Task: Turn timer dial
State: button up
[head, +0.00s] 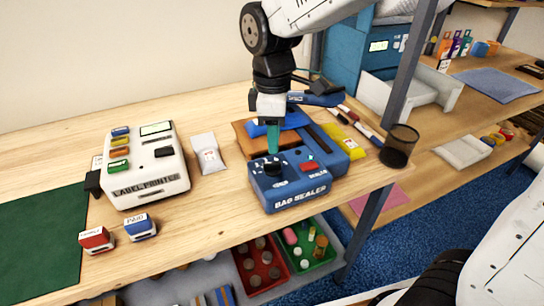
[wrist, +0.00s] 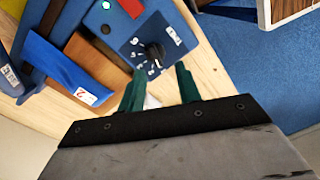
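The blue bag sealer (head: 290,200) stands near the front edge of the table. Its black timer dial (head: 272,168) is on the left of the top panel, with white marks around it. The dial also shows in the wrist view (wrist: 155,52), just beyond my fingertips. My gripper (head: 273,148) points down above and just behind the dial. In the wrist view my gripper (wrist: 158,84) has its two teal fingers apart with nothing between them. The fingers appear clear of the dial. A red switch (head: 310,165) sits to the right of the dial.
A brown pouch (head: 258,140) and blue pouch (head: 262,130) lie behind the sealer's panel, close to my fingers. A label printer (head: 145,170) stands left. A dark mesh cup (head: 400,145) is at right by a post. Table between printer and sealer is mostly clear.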

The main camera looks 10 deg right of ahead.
aim_at(272, 163)
jog(key=shift+w+a+r+n, duration=0.1)
jog(key=shift+w+r+n, duration=0.25)
jog(key=shift+n, duration=0.55)
jog(key=shift+f, duration=0.25)
notch_tip(272, 163, down, 7)
jog(key=shift+f, duration=0.2)
grip_shut()
